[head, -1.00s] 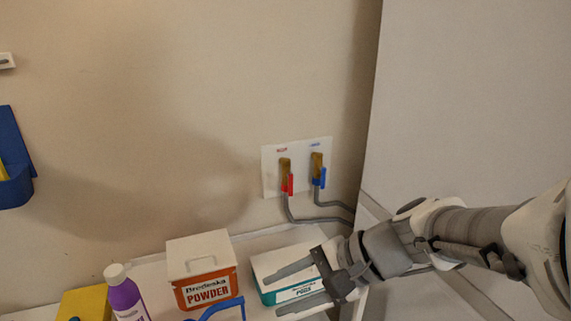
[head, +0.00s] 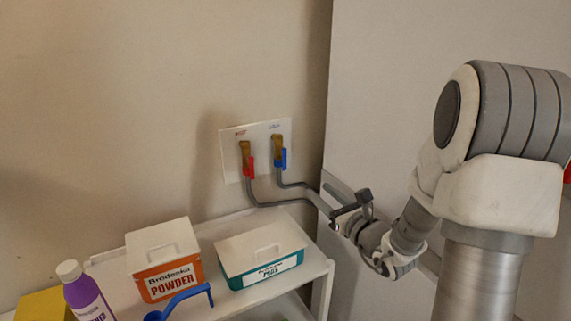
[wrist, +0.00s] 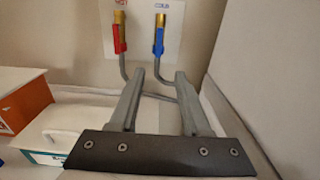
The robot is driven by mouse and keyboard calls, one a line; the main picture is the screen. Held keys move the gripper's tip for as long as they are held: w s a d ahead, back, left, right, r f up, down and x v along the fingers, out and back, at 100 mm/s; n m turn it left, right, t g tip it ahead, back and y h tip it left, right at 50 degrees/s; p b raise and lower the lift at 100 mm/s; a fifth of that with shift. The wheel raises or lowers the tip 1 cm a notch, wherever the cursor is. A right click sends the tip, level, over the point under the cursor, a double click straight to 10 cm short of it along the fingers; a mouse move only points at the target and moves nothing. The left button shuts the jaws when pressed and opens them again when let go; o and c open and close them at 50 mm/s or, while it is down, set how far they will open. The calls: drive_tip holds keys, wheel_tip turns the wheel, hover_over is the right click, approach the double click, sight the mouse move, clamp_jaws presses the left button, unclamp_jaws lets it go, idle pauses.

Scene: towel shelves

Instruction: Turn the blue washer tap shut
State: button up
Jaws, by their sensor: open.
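The blue washer tap (head: 281,158) is a small blue lever on a brass valve, mounted on a white wall plate at the right. In the wrist view the blue tap (wrist: 159,42) hangs downward along its valve, beneath a label that looks like "COLD". The red tap (head: 249,167) sits just left of it and also shows in the wrist view (wrist: 119,40). My gripper (head: 325,200) is below and right of the plate. In the wrist view its fingers (wrist: 160,75) are apart and empty, pointing toward the blue tap without touching it.
Grey hoses (head: 290,202) curve down from both taps. A white shelf (head: 215,305) holds an orange powder box (head: 167,272), a teal-and-white box (head: 262,255), a purple bottle (head: 88,295) and a blue scoop-like item (head: 180,303). A large white panel (head: 400,90) stands at the right.

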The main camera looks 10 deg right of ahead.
sight(285, 161)
drive_tip(key=x, duration=1.7)
drive_tip(key=shift+a+p, duration=0.1)
drive_tip(key=shift+p, duration=0.25)
clamp_jaws()
